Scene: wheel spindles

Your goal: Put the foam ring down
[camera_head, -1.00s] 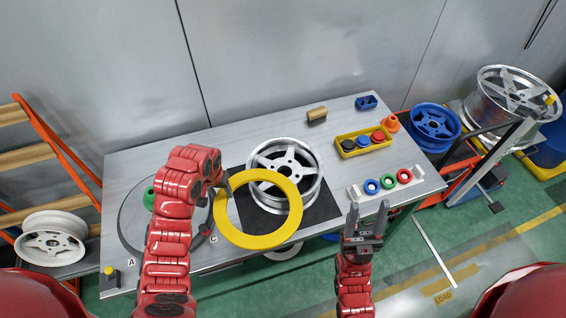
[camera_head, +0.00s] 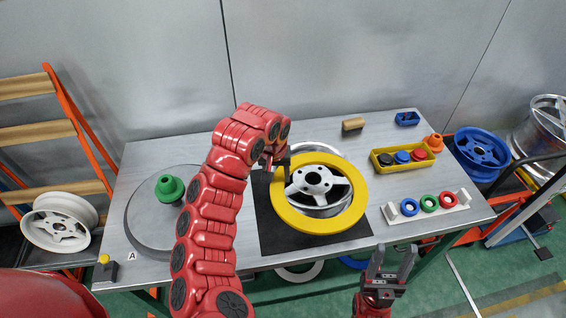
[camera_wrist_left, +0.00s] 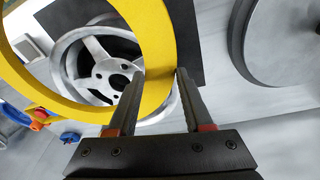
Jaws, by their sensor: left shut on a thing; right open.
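The yellow foam ring (camera_head: 356,205) is held over the silver wheel (camera_head: 313,180), whose hub and spokes show through its opening. My left gripper (camera_head: 284,164) is shut on the ring's left edge. In the left wrist view the foam ring (camera_wrist_left: 160,45) sits between the fingertips, with the silver wheel (camera_wrist_left: 85,60) behind it. I cannot tell whether the ring touches the wheel. The wheel lies on a black mat (camera_head: 275,235). My right gripper (camera_head: 390,265) is open and empty, in front of the table's front edge.
A round grey plate (camera_head: 140,225) with a green knobbed piece (camera_head: 170,188) is at the table's left. A yellow tray (camera_head: 385,168), a white rack of coloured rings (camera_head: 398,218), a wooden block (camera_head: 353,124) and an orange cone (camera_head: 434,142) stand to the right.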

